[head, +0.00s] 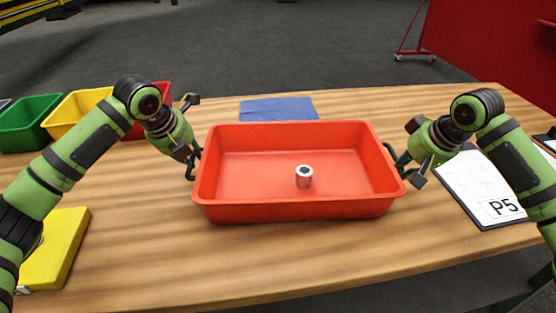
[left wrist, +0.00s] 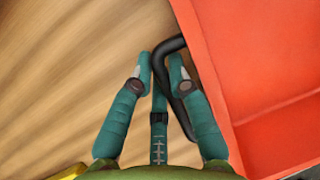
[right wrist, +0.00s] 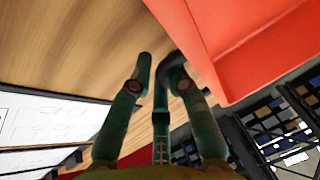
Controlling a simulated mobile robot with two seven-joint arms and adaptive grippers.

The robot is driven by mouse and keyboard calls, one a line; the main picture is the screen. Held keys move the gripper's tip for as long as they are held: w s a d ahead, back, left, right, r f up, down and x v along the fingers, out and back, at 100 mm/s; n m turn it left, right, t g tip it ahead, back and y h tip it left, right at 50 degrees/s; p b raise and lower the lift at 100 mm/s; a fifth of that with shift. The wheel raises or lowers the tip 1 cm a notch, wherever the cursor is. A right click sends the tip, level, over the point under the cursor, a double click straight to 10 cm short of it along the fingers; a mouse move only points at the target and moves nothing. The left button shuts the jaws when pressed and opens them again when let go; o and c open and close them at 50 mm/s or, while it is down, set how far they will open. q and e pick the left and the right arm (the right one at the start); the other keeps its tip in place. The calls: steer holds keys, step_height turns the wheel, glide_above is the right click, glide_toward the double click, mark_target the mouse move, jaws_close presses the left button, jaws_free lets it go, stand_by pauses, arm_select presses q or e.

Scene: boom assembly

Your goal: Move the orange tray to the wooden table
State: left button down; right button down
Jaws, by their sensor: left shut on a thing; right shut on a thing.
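The orange tray (head: 295,209) is level in the middle of the head view, over the wooden table (head: 130,235). I cannot tell whether its base touches the wood. A small silver cylinder (head: 304,177) stands inside the tray. My left gripper (head: 192,162) is shut on the tray's left black handle, which shows between the fingers in the left wrist view (left wrist: 170,47). My right gripper (head: 402,163) is shut on the right handle. In the right wrist view, that handle (right wrist: 167,70) lies between the fingers, partly hidden by one of them.
Green (head: 30,123) and yellow (head: 74,113) bins and a red bin (head: 160,92) stand at the back left. A yellow box (head: 58,248) lies front left, a blue cloth (head: 279,108) behind the tray, and a P5 clipboard (head: 478,190) at right. The table's front strip is clear.

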arm_select(q)
steer(key=c, duration=1.2)
jaws_free()
steer(key=shift+a+f, duration=0.15)
arm_select(e)
steer(key=c, duration=1.2)
jaws_free()
steer(key=shift+d+f, duration=0.1)
steer(key=shift+f, duration=0.1)
steer(key=shift+s, duration=0.1)
arm_select(q)
steer(key=shift+s+r, duration=0.15)
steer(key=shift+r, duration=0.35)
arm_select(e)
steer(key=shift+r, duration=0.1)
arm_select(q)
steer(key=v, duration=1.1)
arm_select(e)
steer(key=v, duration=1.2)
